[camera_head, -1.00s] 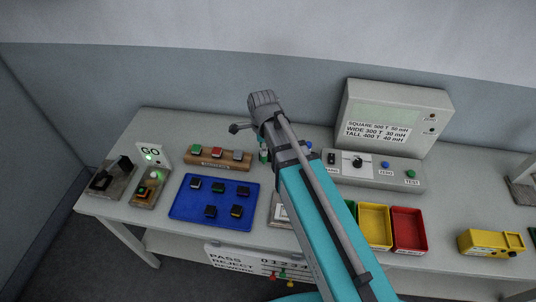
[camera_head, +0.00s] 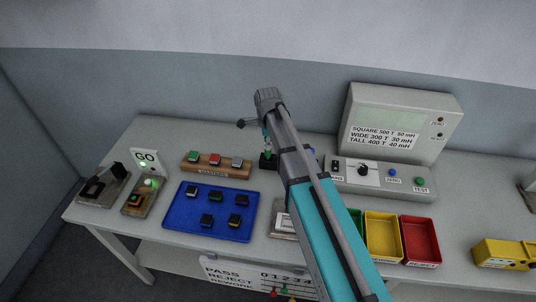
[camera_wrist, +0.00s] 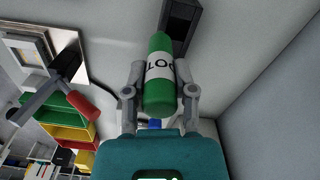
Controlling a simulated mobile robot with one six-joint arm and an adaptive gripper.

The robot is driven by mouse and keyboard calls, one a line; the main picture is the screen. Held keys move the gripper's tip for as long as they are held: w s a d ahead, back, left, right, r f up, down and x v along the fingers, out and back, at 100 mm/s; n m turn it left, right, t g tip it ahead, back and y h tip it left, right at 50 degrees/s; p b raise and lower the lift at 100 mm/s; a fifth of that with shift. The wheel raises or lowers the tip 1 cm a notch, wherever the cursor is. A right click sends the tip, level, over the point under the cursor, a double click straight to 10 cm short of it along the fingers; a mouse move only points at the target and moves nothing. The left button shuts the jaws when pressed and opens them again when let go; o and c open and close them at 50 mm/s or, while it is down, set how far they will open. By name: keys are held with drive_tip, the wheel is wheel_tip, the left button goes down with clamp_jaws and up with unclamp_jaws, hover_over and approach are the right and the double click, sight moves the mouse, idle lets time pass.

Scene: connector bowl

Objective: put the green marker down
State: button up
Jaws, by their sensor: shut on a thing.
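The green marker (camera_wrist: 158,98), with a white lettered band, is between the two grey fingers of my gripper (camera_wrist: 161,74) in the wrist view. My gripper is shut on it. A black block-shaped holder (camera_wrist: 180,22) with a dark recess is just past the marker's far end. In the head view a small part of the marker (camera_head: 267,149) shows below my wrist, over the black holder (camera_head: 267,161) on the bench. I cannot tell whether the marker touches the holder. My arm hides much of this area.
Left of the holder are a wooden button rack (camera_head: 216,171) and a blue tray (camera_head: 180,222) with several small parts. Right are a grey tester (camera_head: 385,183), a yellow bin (camera_head: 383,241) and a red bin (camera_head: 421,242). In the wrist view a red-handled tool (camera_wrist: 82,108) lies near the bins.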

drive_tip(key=shift+w+d+f+b, duration=0.1)
drive_tip(key=shift+w+f+b, duration=0.5)
drive_tip(key=shift+w+f, duration=0.3)
drive_tip(key=shift+s, duration=0.1)
drive_tip(key=shift+w+f+b, duration=0.2)
drive_tip(key=shift+f+b, duration=0.85)
drive_tip(key=shift+w+f+b, duration=0.2)
drive_tip(key=shift+f+b, duration=0.8)
drive_tip(key=shift+f, duration=0.05)
drive_tip(key=shift+f, duration=0.1)
drive_tip(key=o, duration=0.9)
wheel_tip(320, 180, up, 12)
drive_tip(key=p, duration=1.2)
